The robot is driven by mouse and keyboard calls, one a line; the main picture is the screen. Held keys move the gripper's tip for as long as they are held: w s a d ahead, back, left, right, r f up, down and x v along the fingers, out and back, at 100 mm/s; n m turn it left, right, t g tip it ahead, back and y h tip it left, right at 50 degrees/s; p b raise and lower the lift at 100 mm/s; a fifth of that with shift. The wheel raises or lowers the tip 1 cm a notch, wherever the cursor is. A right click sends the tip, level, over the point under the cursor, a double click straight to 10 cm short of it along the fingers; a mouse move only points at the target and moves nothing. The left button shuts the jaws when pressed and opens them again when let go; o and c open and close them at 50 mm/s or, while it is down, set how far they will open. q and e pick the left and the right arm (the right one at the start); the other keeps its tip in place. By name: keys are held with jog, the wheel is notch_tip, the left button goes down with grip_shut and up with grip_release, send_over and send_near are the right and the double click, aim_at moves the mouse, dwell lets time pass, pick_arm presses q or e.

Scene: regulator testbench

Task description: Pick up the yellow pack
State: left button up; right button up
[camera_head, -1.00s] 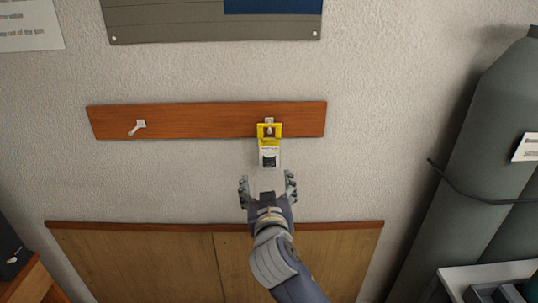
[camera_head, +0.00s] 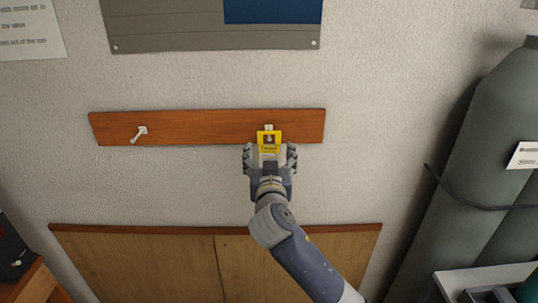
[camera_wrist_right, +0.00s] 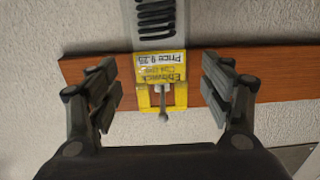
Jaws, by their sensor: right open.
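The yellow pack (camera_head: 269,137) hangs from the right-hand hook on a wooden strip on the wall. It has a yellow top with printed text and a pale lower part. In the right wrist view the pack (camera_wrist_right: 161,70) lies between the two fingers, with a gap on each side. My right gripper (camera_head: 270,155) is open around the pack's lower part, which it partly hides in the head view. In the right wrist view the open fingers (camera_wrist_right: 161,85) show on both sides. My left gripper is not in view.
The wooden strip (camera_head: 200,127) carries a second, empty hook (camera_head: 139,134) at left. A wooden cabinet (camera_head: 140,262) stands below. Grey cylinders (camera_head: 480,130) stand at right, and a board (camera_head: 180,28) hangs above. The wall around the pack is clear.

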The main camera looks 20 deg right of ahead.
jog(key=shift+x, duration=1.35)
jog(key=shift+s, duration=0.1)
jog(key=c, duration=1.2)
jog(key=shift+o, duration=0.2)
jog(key=shift+r, duration=0.75)
jog(key=b+v, duration=0.5)
jog(key=v, duration=1.3)
